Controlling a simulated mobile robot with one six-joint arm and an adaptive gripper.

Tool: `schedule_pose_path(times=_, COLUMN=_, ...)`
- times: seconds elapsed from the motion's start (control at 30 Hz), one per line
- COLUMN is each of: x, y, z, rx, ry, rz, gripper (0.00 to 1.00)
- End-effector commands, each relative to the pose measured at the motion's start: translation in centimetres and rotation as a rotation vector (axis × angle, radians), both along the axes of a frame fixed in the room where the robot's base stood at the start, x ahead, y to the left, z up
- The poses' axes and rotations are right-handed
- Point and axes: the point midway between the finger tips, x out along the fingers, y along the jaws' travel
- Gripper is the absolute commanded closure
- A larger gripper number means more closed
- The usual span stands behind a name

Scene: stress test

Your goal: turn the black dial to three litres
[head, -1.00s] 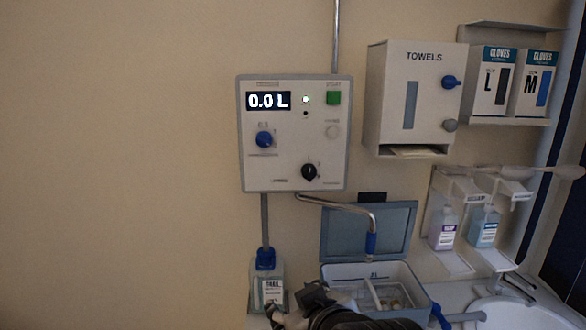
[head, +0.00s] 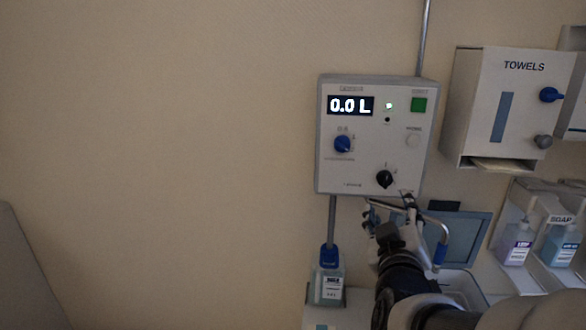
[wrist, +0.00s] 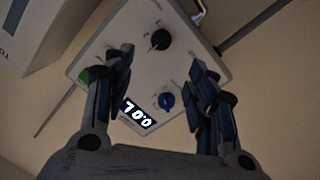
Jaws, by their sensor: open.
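The black dial (head: 385,179) sits at the lower right of a white, grey-edged panel (head: 340,172) on the wall. In the wrist view the black dial (wrist: 160,39) shows beyond and between my fingertips, with the panel turned round. Its setting is too small to read. The display (head: 351,105) reads 0.0 L. My gripper (head: 389,205) is open and empty just below the dial in the head view; its two fingers (wrist: 160,65) are spread in front of the panel. I see no finger touching the dial.
A blue knob (head: 342,144) and a green button (head: 418,105) are on the same panel. A bent pipe (head: 437,214) comes out beneath it, close to my gripper. A bottle (head: 328,285) hangs below left. A towel dispenser (head: 500,110) is at right. The wall at left is bare.

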Motion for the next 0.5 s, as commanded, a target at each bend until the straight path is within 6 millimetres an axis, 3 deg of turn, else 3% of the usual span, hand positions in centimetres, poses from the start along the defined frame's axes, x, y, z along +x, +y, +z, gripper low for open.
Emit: schedule_pose_path(times=0.5, x=1.7, y=-0.4, z=0.4, rx=0.003, ry=0.006, rz=0.006, gripper=0.48)
